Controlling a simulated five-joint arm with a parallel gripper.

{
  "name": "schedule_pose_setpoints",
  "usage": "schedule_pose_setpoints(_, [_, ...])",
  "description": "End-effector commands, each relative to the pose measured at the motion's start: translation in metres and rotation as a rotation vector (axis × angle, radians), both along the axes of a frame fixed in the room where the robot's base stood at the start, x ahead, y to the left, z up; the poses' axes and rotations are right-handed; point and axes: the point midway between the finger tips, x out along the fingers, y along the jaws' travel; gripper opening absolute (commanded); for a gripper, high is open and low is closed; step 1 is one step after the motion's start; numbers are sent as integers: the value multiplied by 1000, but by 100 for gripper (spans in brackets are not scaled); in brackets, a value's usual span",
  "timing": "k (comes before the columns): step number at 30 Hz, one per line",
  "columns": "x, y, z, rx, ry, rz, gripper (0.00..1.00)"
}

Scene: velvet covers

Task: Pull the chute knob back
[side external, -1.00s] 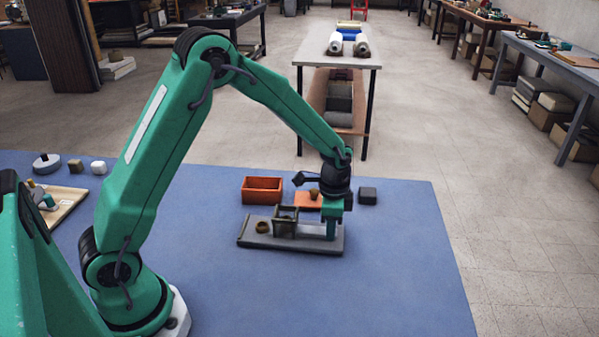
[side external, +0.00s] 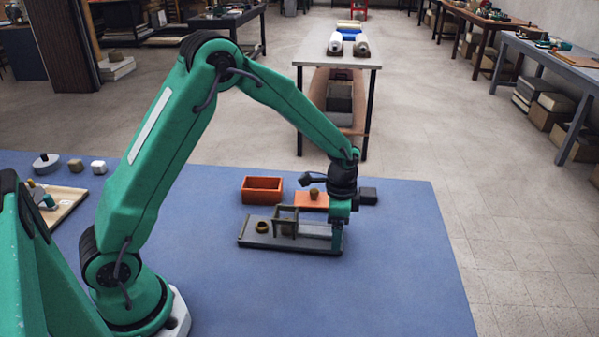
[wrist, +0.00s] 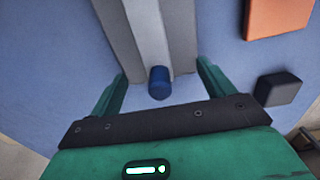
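The chute (side external: 255,240) is a long, low grey base with an upright olive-grey frame (side external: 285,221) across its middle. In the wrist view, the chute (wrist: 150,35) runs up from a dark blue round knob (wrist: 159,83) at its near end. My gripper (wrist: 162,72) is open, with one green finger on each side of the knob and a gap on both sides. In the side view, my gripper (side external: 338,237) is low at the chute's right end, where it hides the knob.
An orange open box (side external: 262,190), an orange plate (side external: 311,201) with a small olive piece on it, and a dark block (side external: 368,195) stand behind the chute. An olive ring (side external: 262,227) is on the chute's left part. The blue mat (side external: 400,270) is clear to the right and front.

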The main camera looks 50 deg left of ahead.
Motion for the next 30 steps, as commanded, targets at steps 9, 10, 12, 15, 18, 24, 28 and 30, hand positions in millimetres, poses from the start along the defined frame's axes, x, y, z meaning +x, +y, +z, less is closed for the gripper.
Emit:
schedule_pose_setpoints(9, [0,0,0,0,1,0,84])
schedule_pose_setpoints(10, [0,0,1,0,1,0,84])
schedule_pose_setpoints(12, [0,0,3,0,0,0,84])
schedule_pose_setpoints(15, [0,0,8,0,0,0,84])
schedule_pose_setpoints(18, [0,0,15,0,0,0,84])
schedule_pose_setpoints(24, [0,0,29,0,-1,0,84])
schedule_pose_setpoints(28, [0,0,38,0,0,0,84])
schedule_pose_setpoints(30, [0,0,43,0,-1,0,84])
